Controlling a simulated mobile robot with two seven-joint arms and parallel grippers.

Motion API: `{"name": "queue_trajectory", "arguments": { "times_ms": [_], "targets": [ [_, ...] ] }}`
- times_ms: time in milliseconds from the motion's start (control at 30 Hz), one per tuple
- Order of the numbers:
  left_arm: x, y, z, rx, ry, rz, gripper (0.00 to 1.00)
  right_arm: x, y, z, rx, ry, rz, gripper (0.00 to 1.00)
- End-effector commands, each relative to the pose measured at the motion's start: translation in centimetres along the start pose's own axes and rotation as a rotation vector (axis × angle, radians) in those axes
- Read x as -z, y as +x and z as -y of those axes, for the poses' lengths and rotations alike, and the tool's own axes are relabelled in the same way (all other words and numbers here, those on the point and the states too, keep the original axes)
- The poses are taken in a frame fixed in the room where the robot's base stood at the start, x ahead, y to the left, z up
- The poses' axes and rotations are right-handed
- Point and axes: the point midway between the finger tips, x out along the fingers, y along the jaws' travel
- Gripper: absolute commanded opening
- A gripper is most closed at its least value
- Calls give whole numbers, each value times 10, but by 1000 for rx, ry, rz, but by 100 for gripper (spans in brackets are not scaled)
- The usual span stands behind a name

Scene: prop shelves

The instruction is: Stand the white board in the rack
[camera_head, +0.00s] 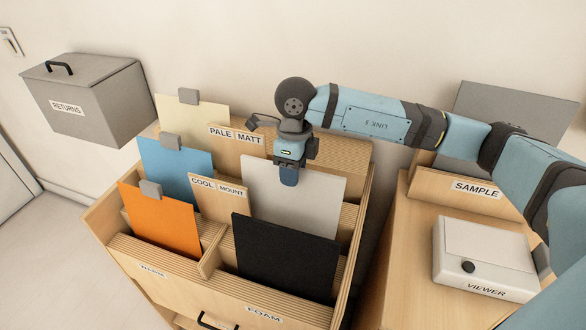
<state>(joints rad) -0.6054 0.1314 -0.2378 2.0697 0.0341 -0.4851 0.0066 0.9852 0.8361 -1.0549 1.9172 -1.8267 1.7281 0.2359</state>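The white board (310,205) is upright in the right column of the wooden rack (335,315), behind a black board (283,255). Its lower edge is hidden, so I cannot tell whether it rests on the rack floor. My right gripper (289,176) points down at the board's top edge. One blue finger lies against the front face, and the other is hidden behind the board. The gripper looks shut on the board. My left gripper is not in view.
Orange (160,222), blue (177,172) and cream (190,112) boards with grey clips stand in the left column. A grey returns box (110,105) is at left. A white viewer box (485,255) and a sample holder (465,192) are on the right counter.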

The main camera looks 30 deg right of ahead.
Motion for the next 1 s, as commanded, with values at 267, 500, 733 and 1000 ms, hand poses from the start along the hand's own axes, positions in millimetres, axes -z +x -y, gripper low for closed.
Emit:
{"name": "queue_trajectory", "arguments": {
  "times_ms": [267, 500, 733, 1000],
  "targets": [
    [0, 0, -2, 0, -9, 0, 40, 0, -1, 0, 0, 0, 0, 40],
    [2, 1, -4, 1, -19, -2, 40, 0, -34, 0, 3, 0, 3, 40],
    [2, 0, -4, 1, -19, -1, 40, -1, -87, 0, 2, -1, 4, 40],
    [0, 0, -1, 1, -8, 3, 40, 0, -130, 0, 1, 0, 1, 40]
  ]
}}
